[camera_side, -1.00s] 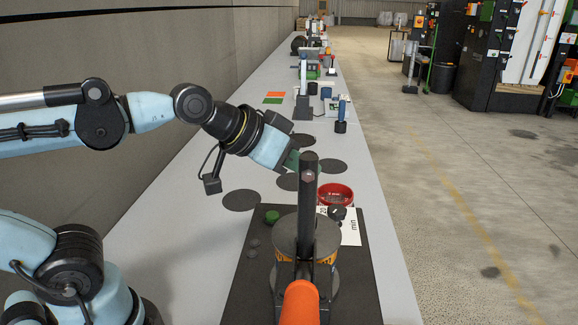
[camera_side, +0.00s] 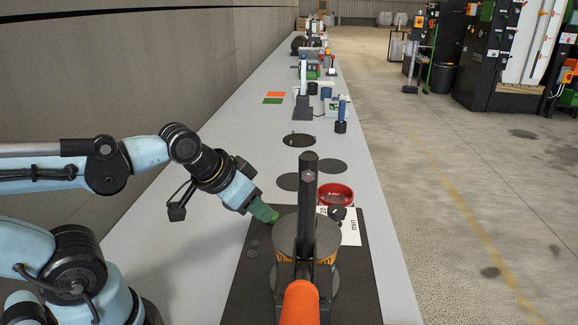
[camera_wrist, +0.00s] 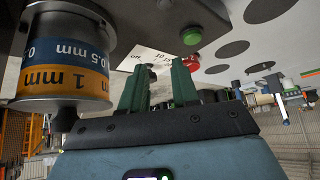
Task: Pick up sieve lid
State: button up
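The sieve stack (camera_side: 290,236) stands on the dark base behind the upright post, and its flat grey round top, which may be the sieve lid, is partly hidden by the post. In the wrist view the stack (camera_wrist: 65,75), with orange and blue size bands, appears upside down at left. My gripper (camera_side: 268,213) is low, just left of the stack in the side view and over the dark base's back left corner. In the wrist view my gripper (camera_wrist: 157,85) has its two green fingers apart with nothing between them.
A green button (camera_wrist: 192,35) is near the fingers. A red bowl (camera_side: 335,195) and a white label (camera_side: 350,230) lie behind and right of the stack. Dark round spots (camera_side: 332,165) mark the bench. The far spot carries a dark disc (camera_side: 299,140).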

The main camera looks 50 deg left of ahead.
jog(key=o, duration=0.5)
notch_tip(320, 180, up, 7)
jog(key=m+g+h, duration=0.2)
jog(key=m+h, duration=1)
jog(key=m, duration=0.2)
send_over(292, 228)
jog(key=a, duration=0.4)
jog(key=d, duration=0.1)
jog(key=d+f, duration=0.2)
jog(key=d, duration=0.1)
jog(key=shift+w+d+f+n, duration=0.25)
jog(key=shift+d+n, duration=0.05)
jog(key=shift+d, duration=0.2)
